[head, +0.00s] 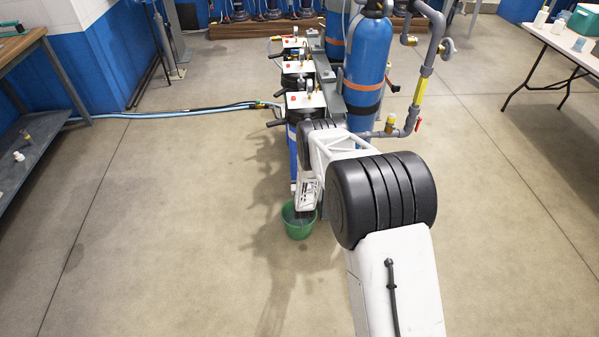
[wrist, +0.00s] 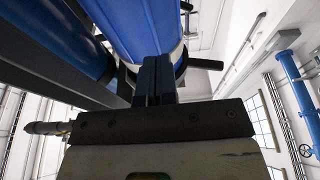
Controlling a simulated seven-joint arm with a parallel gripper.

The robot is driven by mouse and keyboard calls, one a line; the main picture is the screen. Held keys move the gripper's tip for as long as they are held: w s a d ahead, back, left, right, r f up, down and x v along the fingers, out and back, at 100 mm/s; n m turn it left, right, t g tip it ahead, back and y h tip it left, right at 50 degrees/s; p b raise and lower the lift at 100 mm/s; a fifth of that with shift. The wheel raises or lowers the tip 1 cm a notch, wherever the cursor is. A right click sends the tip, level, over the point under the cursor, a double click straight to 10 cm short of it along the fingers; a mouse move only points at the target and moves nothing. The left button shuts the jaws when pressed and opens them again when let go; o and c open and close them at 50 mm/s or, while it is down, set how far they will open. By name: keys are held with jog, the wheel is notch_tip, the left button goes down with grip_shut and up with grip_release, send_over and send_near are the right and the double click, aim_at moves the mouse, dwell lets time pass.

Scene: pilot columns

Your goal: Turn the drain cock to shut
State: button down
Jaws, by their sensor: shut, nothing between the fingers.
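My gripper (wrist: 153,80) shows in the wrist view with its two dark fingers together and nothing between them. The fingers point up toward a blue column (wrist: 135,25), overlapping its lower end; I cannot tell whether they touch it. I cannot make out the drain cock for certain in either view. In the head view my white hand is low beside the near column, above a green bucket (head: 299,228), and the fingertips cannot be made out. My arm covers much of the near column there.
Blue tanks (head: 368,65) and grey pipework (head: 425,70) with a red-handled valve (head: 417,125) stand to the right of the columns. Blue hoses (head: 165,113) run left across the floor. A workbench is at left, a white table (head: 570,42) at right.

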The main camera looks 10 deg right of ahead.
jog(key=shift+f, duration=0.4)
jog(key=c, duration=1.4)
grip_release()
jog(key=shift+r, duration=0.1)
jog(key=shift+o, duration=1.2)
jog(key=shift+w+r+m+h, duration=0.2)
jog(key=shift+r+m+h, duration=0.05)
jog(key=shift+m+h, duration=0.15)
jog(key=shift+w+a+r+m+h, duration=0.2)
jog(key=shift+r+m+h, duration=0.1)
jog(key=shift+m, duration=0.1)
jog(key=s+a+r+m+g+h, duration=0.1)
jog(key=r+m+g+h, duration=0.3)
jog(key=m, duration=0.5)
jog(key=s+a+r+m+g+h, duration=0.2)
jog(key=a+r+m+g+h, duration=0.2)
jog(key=m, duration=0.6)
jog(key=s+a+r+m+g+h, duration=0.1)
jog(key=a+r+m+g+h, duration=0.2)
jog(key=r+m+g+h, duration=0.3)
jog(key=shift+s+r+m+h, duration=0.25)
jog(key=shift+r+m, duration=0.35)
jog(key=shift+m, duration=0.45)
jog(key=shift+s+r+m+h, duration=0.2)
jog(key=shift+r+m, duration=0.35)
jog(key=shift+m, duration=0.5)
